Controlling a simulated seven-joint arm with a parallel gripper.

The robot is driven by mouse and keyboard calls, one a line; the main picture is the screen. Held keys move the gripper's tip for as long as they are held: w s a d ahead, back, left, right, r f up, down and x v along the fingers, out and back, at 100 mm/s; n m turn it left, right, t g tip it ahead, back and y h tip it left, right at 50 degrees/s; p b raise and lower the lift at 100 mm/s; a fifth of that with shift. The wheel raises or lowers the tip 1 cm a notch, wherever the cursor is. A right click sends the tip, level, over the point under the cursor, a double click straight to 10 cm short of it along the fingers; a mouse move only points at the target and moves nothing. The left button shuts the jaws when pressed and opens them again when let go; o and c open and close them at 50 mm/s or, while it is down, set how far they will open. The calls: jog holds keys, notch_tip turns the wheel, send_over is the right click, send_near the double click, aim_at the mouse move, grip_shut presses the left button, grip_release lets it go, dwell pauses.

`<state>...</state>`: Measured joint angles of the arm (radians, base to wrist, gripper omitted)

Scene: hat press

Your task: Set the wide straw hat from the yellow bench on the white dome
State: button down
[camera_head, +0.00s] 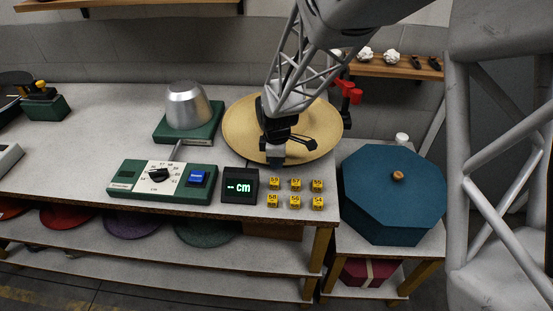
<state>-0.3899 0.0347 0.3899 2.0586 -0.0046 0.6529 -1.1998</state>
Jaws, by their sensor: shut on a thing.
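The wide straw hat (240,130) is a broad tan disc at the right end of the grey-topped bench (80,130). My gripper (276,160) comes down over it from above and is shut on its near brim. The arm and gripper hide the middle of the hat, so its crown does not show. I cannot tell whether the hat rests on the bench or is slightly raised. The dome (184,106) looks silver-grey and stands on a green base (190,135), left of the hat. The dome is bare.
A green control panel (120,186) with a dial, a "-- cm" display (239,186) and several yellow number blocks (295,184) line the front edge. A blue octagonal box (390,190) stands at right. Red clamp-like parts (348,90) stand behind the hat.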

jog(key=shift+f, duration=0.5)
dwell(0.3)
jog(key=c, duration=1.1)
grip_release()
jog(key=shift+r, duration=0.1)
jog(key=shift+r, duration=3.85)
